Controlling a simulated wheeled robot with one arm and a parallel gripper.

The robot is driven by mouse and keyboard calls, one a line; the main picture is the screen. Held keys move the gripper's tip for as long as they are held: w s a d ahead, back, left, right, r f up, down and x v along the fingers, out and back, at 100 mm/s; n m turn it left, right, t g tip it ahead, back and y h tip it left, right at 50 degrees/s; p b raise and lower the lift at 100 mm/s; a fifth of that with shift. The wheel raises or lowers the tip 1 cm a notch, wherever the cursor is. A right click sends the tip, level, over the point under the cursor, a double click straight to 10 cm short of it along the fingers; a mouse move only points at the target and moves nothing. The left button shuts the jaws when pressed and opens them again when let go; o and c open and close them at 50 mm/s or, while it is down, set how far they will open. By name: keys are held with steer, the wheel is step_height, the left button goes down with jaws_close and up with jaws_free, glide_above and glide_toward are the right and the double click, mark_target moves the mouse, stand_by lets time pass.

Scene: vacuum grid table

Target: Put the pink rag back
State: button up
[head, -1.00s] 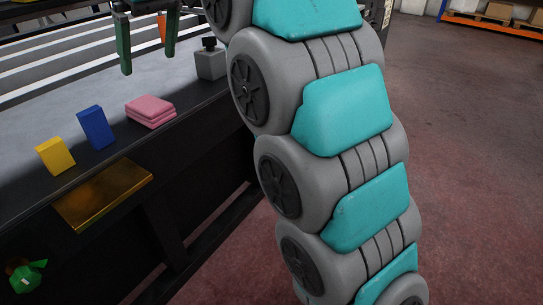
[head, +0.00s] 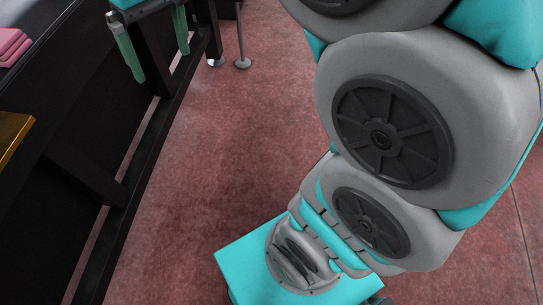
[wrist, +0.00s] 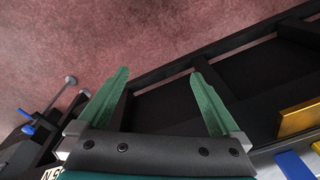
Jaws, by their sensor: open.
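The pink rag (head: 12,45) lies folded on the table top at the upper left edge of the head view, partly cut off by the frame. It does not show in the wrist view. My gripper (head: 158,68) has green fingers pointing down, spread apart and empty. It hangs beside the table's dark side, to the right of the rag and clear of it. In the wrist view my gripper (wrist: 160,75) has nothing between its fingers, with floor and the dark table frame beyond.
A gold tray (head: 11,135) juts from the table's side, and also shows in the wrist view (wrist: 300,118). A blue block (wrist: 293,166) and part of a yellow block (wrist: 316,147) are near it. Red floor (head: 215,130) right of the table is open.

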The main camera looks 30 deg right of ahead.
steer(key=s+d+f+m, duration=0.1)
steer(key=s+d+f, duration=0.2)
steer(key=s+f, duration=0.2)
steer(key=s+d+f+m+g, duration=0.1)
steer(key=s+d+f, duration=0.2)
steer(key=s+f, duration=0.2)
steer(key=s+d+f+m+g+h, duration=0.1)
steer(key=s+d+f, duration=0.2)
steer(key=s, duration=0.6)
step_height(320, 180, down, 3)
steer(key=shift+s+r+m, duration=0.1)
steer(key=shift+s+m, duration=0.2)
steer(key=shift+s, duration=0.1)
